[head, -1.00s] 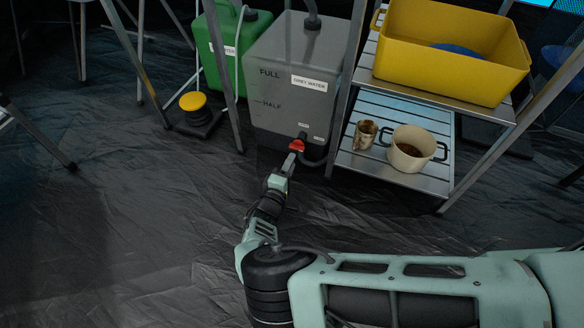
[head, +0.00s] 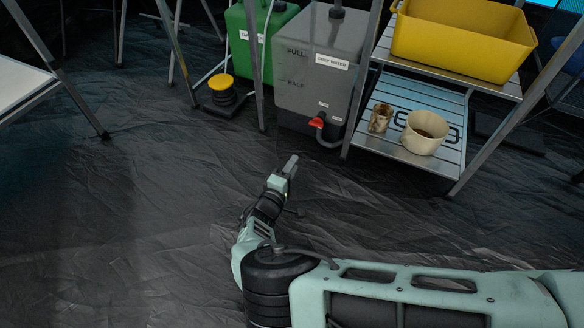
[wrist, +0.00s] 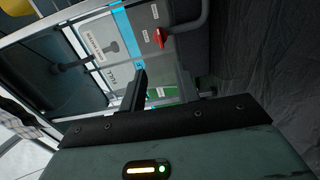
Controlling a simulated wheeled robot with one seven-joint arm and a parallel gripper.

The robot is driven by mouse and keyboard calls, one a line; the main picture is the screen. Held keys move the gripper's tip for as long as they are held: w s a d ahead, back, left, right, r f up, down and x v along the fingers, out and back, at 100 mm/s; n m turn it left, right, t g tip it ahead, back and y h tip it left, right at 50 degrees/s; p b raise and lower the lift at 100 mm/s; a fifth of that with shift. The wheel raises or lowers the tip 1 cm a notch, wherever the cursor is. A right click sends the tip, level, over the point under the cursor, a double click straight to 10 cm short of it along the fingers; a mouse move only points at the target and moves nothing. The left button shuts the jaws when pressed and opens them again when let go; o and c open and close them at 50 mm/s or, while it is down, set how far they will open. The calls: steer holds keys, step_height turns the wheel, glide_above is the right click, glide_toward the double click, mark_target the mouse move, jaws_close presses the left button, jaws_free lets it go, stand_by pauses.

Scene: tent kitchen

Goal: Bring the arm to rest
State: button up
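My gripper (head: 289,166) hangs low over the dark floor sheet, in front of the grey water tank (head: 308,97) and apart from it. Nothing shows held. The tank's red tap handle (head: 317,122) is clear of my gripper and also shows in the wrist view (wrist: 160,38). My arm comes in bent from the lower right.
A metal shelf holds a yellow tub (head: 462,38), a stained cup (head: 380,117) and a cream pot (head: 424,134). A green canister (head: 255,45) and a yellow-topped foot pump (head: 221,83) stand at the back. A white table (head: 20,84) is at left. Floor is open at left.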

steer(key=s+d+r+m+g+h+p, duration=0.3)
steer(key=d+r+m+g+p, duration=0.25)
steer(key=d+r+g, duration=0.65)
steer(key=s+d+r+g+y+p, duration=0.2)
steer(key=s+r+y+p, duration=0.15)
steer(key=s+r, duration=0.75)
steer(key=s+d+r+g+y+p, duration=0.1)
steer(key=s+r+y+p, duration=0.45)
steer(key=r, duration=0.85)
steer(key=s+d+r+g+y, duration=0.2)
steer(key=s+r, duration=0.8)
steer(key=r, duration=0.3)
step_height(320, 180, up, 38)
steer(key=p, duration=3.8)
steer(key=shift+s+a, duration=0.2)
steer(key=shift+s, duration=0.05)
steer(key=shift+f, duration=0.1)
